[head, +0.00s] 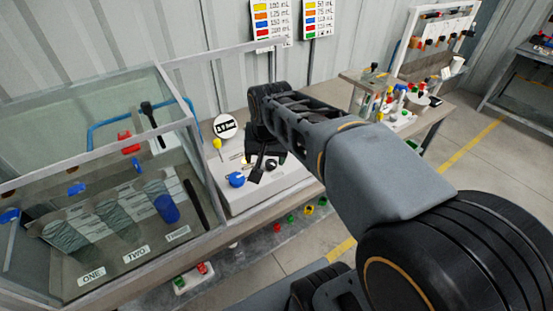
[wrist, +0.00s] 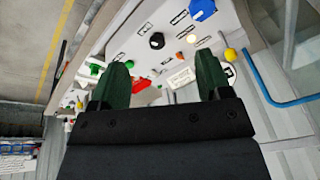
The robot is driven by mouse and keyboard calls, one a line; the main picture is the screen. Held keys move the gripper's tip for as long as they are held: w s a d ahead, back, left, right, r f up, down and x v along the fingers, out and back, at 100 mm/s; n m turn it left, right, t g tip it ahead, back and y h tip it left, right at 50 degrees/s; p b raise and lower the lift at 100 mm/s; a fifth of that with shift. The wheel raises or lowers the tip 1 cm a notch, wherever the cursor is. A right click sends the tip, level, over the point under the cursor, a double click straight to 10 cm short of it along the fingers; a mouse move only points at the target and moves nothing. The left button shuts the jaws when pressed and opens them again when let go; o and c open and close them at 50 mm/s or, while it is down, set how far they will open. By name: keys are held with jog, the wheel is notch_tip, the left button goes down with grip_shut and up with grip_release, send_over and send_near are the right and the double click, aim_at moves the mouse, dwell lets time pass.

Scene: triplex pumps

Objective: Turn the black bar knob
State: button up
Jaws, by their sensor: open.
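A black knob (wrist: 157,40) sits on the pale panel (wrist: 130,45) in the wrist view, a little beyond and between my fingertips. Its bar shape is too small to make out. In the head view a small black knob (head: 271,165) shows on the panel's sloping top, right beside my gripper's fingers. My gripper (wrist: 163,66) is open, its two green fingers spread apart with nothing between them. In the head view my gripper (head: 258,172) hangs over the panel, partly hidden by its own body. I cannot tell whether it touches the panel.
A blue knob (head: 237,180) and a yellow knob (head: 217,144) stand left of my gripper, below a round gauge (head: 225,126). A glass tank (head: 90,130) stands at the left. Red, white and green parts (head: 400,100) crowd the bench to the right.

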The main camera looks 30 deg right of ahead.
jog(key=w+d+m+g, duration=0.1)
jog(key=w+d+m, duration=0.25)
jog(key=w, duration=0.35)
jog(key=m+g, duration=0.2)
jog(key=m, duration=0.5)
send_over(271, 162)
notch_tip(271, 162, down, 5)
notch_tip(271, 162, down, 12)
jog(key=shift+s+r+p, duration=0.1)
jog(key=shift+p, duration=0.25)
jog(key=shift+f, duration=0.95)
jog(key=c, duration=0.9)
